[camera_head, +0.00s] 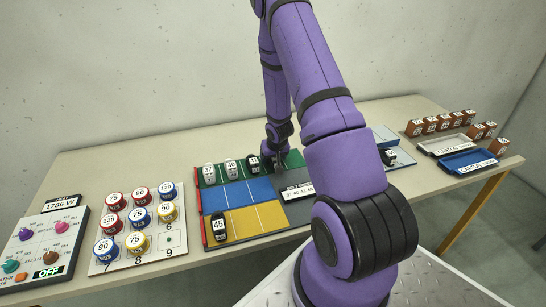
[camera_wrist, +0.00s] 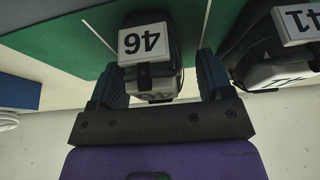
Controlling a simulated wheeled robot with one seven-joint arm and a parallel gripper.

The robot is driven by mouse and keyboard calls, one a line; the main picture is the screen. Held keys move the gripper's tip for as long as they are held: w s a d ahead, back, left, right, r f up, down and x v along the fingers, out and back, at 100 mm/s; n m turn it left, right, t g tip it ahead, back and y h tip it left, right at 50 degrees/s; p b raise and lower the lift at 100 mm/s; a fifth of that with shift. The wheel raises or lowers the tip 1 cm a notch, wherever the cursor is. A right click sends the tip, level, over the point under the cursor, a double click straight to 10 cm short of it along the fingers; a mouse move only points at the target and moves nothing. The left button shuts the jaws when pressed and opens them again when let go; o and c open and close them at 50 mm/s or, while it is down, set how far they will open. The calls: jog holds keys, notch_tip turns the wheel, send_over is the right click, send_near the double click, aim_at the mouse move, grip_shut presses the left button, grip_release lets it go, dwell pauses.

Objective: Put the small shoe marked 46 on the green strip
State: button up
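The small shoe marked 46 (camera_wrist: 146,42) stands in the wrist view on the green strip (camera_wrist: 62,52), its label upside down in the picture. My gripper (camera_wrist: 160,82) has its two blue fingers on either side of the shoe. A gap shows between the shoe and the right finger; the left finger is close to it, and I cannot tell if it touches. In the head view my gripper (camera_head: 279,157) is low at the right part of the green strip (camera_head: 221,179), and the shoe marked 46 cannot be made out there.
A black-and-white shoe marked 41 (camera_wrist: 298,22) stands close to the right finger. Several shoes line the green strip, including one marked 40 (camera_head: 231,169). A shoe marked 45 (camera_head: 219,227) is on the yellow strip (camera_head: 262,217). The blue strip (camera_head: 245,192) looks empty.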

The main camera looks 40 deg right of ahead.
jog(key=shift+s+r, duration=0.1)
jog(key=shift+r, duration=0.55)
jog(key=v, duration=1)
jog(key=shift+s+a+r, duration=0.1)
jog(key=shift+s+r, duration=0.1)
jog(key=shift+r, duration=0.15)
jog(key=s+a+r+n, duration=0.15)
jog(key=a+r, duration=0.25)
jog(key=r, duration=0.4)
jog(key=s+a+r, duration=0.2)
jog(key=a+r, duration=0.3)
jog(key=r, duration=0.3)
jog(key=s+a+r+n, duration=0.1)
jog(key=s+a+r, duration=0.1)
jog(key=a+r, duration=0.35)
jog(key=s+a+r+n+y, duration=0.1)
jog(key=s+a+r, duration=0.4)
jog(key=s, duration=0.4)
jog(key=s+a+r+n+t+y, duration=0.1)
jog(key=s+a+r, duration=0.4)
jog(key=s+r, duration=0.2)
jog(key=shift+s+a+r+n, duration=0.3)
jog(key=shift+s+a+n, duration=0.05)
jog(key=shift+s, duration=0.55)
